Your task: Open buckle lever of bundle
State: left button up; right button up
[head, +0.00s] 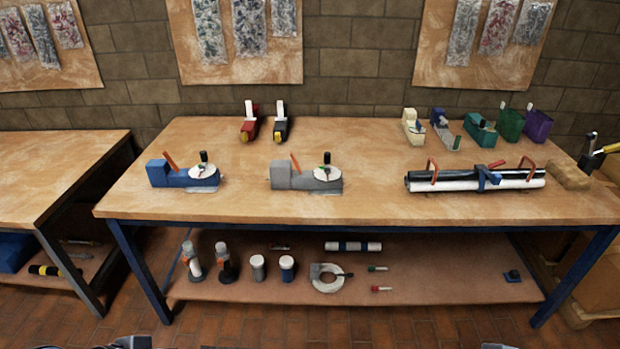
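The bundle (450,182) lies lengthwise on the right part of the blue-legged workbench in the head view. It is made of black and white tubes, with an orange arched handle near each end. A blue strap with a buckle (487,179) goes around it right of the middle. A small dark lever with a red tip (496,164) sticks out above the buckle; it is too small to tell whether it is open or closed. Only dark fragments of my own arms show at the bottom edge. Neither gripper can be made out, and nothing touches the bundle.
The workbench top (380,205) is clear in front of the bundle. A grey device (292,176) and a blue device (182,176) stand to its left. Several coloured dispensers stand behind it. A tan block (569,176) lies at its right end. The lower shelf (430,270) holds jars and tools.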

aim_at(501, 161)
jog(key=i+l+z, duration=0.15)
jog(key=z, duration=0.2)
jog(key=i+l+z, duration=0.15)
jog(key=l+z, duration=0.15)
jog(key=i+l+z, duration=0.15)
jog(key=z, duration=0.2)
jog(key=i+u, duration=0.3)
jog(key=i, duration=0.15)
jog(key=i+l+u, duration=0.1)
jog(key=i+u, duration=0.15)
jog(key=i, duration=0.2)
jog(key=i+l+u, duration=0.15)
jog(key=i+u, duration=0.15)
jog(key=i, duration=0.15)
